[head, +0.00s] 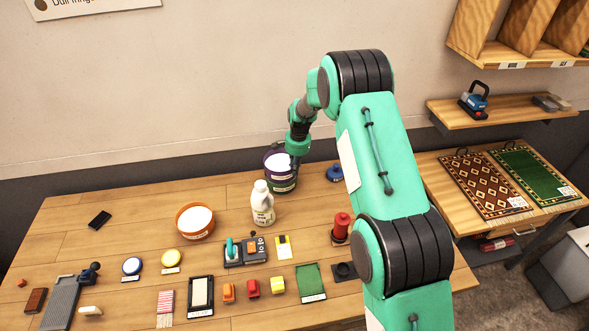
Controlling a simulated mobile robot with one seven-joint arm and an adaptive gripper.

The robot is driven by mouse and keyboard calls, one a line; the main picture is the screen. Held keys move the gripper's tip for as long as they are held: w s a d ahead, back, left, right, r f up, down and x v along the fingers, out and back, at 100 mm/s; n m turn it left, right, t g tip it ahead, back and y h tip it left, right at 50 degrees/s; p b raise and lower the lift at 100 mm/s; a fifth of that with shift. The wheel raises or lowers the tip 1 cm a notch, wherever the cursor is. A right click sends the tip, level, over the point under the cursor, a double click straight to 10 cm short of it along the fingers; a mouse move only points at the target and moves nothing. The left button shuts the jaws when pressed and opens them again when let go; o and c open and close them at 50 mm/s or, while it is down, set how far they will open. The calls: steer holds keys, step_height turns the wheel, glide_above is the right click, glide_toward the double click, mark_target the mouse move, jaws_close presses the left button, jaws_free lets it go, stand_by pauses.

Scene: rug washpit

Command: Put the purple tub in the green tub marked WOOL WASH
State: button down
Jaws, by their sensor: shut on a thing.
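The purple tub (270,157), with a pale inside, is at the back middle of the table in the head view. My gripper (296,160) reaches down at its right side and is shut on it; the fingertips are small and dark here. A green tub (282,186) with a pale label shows directly below the purple one. The purple tub appears upright and lined up over or inside the green tub. I cannot tell whether it rests there, and the label is too small to read.
A white jug (262,204) stands close in front of the tubs. An orange tub (195,221) is to the left, and a blue object (335,173) to the right. Several small items line the table's front. The back left of the table (150,195) is mostly clear.

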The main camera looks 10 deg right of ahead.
steer(key=c, duration=1.9)
jaws_free()
steer(key=shift+r, duration=0.2)
steer(key=r, duration=1.2)
steer(key=shift+s+d+r, duration=0.4)
steer(key=shift+r, duration=0.15)
